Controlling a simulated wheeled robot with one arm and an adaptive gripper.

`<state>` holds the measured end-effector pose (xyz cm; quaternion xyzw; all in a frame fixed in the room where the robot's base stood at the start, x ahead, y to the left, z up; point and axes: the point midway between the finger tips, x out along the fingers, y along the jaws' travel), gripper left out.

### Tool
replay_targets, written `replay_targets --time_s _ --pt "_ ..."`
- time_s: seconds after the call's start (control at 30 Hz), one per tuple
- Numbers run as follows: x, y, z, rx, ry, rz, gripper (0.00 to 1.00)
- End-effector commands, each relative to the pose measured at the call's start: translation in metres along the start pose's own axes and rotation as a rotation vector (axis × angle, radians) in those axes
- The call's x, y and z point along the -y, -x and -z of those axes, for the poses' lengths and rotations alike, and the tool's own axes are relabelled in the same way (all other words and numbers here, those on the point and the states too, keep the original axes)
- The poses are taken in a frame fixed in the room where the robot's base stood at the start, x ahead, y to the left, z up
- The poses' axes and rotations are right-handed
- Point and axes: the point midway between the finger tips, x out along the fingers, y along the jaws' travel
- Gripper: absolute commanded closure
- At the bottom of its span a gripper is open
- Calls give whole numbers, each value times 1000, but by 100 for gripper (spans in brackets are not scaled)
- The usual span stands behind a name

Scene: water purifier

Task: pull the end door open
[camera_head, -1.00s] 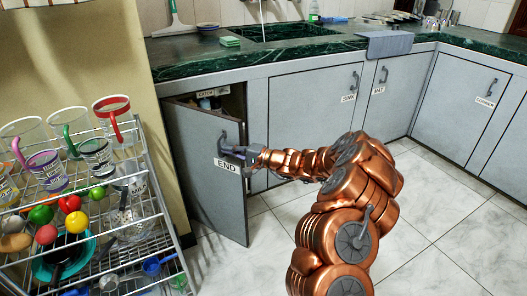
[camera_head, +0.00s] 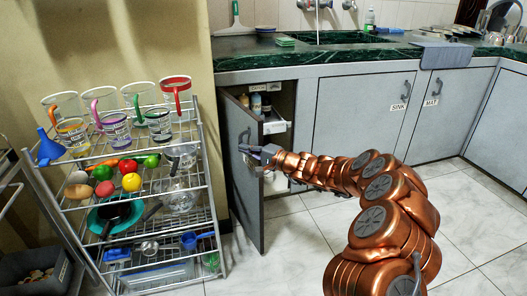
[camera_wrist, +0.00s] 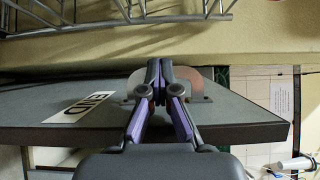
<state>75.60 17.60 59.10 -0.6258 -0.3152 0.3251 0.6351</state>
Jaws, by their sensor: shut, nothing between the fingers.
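The grey end door (camera_head: 246,195) stands swung well out from the cabinet and is seen nearly edge-on in the head view. Its END label (camera_wrist: 88,106) shows in the wrist view. The curved metal handle (camera_head: 243,139) is on the door's outer face; in the wrist view the handle (camera_wrist: 199,82) arcs behind my fingers. My gripper (camera_head: 246,152) is at the handle, and my shut fingers (camera_wrist: 159,70) overlap it with nothing between them. Whether they touch the handle cannot be told. The cabinet opening (camera_head: 283,100) shows bottles and small labels inside.
A wire rack (camera_head: 215,215) with mugs, fruit and dishes stands left of the door, with a narrow gap between. The sink door (camera_head: 362,125) and mat door (camera_head: 440,115) are closed. The tiled floor (camera_head: 285,240) at the front is clear. The green counter (camera_head: 300,62) runs above.

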Motion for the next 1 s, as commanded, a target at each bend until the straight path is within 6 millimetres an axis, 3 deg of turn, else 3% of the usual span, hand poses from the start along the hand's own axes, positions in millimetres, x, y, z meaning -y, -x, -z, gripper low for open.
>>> replay_targets --time_s 0.03,0.17,1.0 --pt "9 -14 -11 17 7 10 100" --pt "9 -21 -12 17 5 9 100" --pt "6 -14 -13 4 4 10 100"
